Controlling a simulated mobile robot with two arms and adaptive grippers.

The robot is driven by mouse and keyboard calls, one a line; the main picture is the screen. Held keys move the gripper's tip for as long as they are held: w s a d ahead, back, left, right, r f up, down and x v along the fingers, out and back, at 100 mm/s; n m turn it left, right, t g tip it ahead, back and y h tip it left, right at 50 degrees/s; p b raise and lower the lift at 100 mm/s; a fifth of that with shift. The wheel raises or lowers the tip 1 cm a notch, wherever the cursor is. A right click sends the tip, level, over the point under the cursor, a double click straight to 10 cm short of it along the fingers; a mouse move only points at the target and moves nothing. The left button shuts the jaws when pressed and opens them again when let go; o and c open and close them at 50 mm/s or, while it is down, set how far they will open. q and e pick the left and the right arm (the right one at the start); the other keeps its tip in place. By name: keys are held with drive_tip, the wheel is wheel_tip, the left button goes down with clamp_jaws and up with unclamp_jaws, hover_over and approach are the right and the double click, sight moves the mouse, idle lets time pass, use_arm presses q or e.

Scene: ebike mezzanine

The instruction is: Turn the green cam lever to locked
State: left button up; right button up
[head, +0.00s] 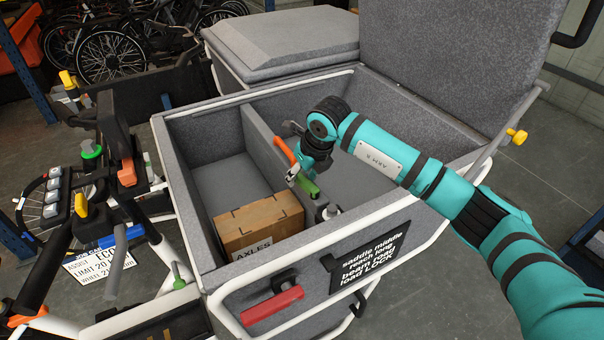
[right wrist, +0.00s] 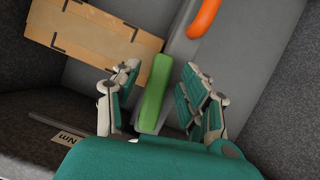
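The green lever (head: 308,188) sits on the divider inside the grey cargo box, just behind the cardboard box. In the right wrist view the green lever (right wrist: 153,92) stands between the two fingers of my right gripper (right wrist: 160,88). The fingers are apart, with a visible gap on the right side; contact on the left side is hard to tell. In the head view my right gripper (head: 297,176) reaches down over the divider at the lever, hiding part of its mount. My left gripper is in neither view.
An orange handle (head: 287,151) is on the divider close to my gripper. A cardboard box (head: 259,221) marked AXLES fills the front of the left compartment. A red handle (head: 272,305) is on the front wall. The raised lid (head: 460,60) stands behind my right arm.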

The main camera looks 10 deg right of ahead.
sight(314, 186)
drive_tip(key=v, duration=1.2)
drive_tip(key=shift+f, duration=0.1)
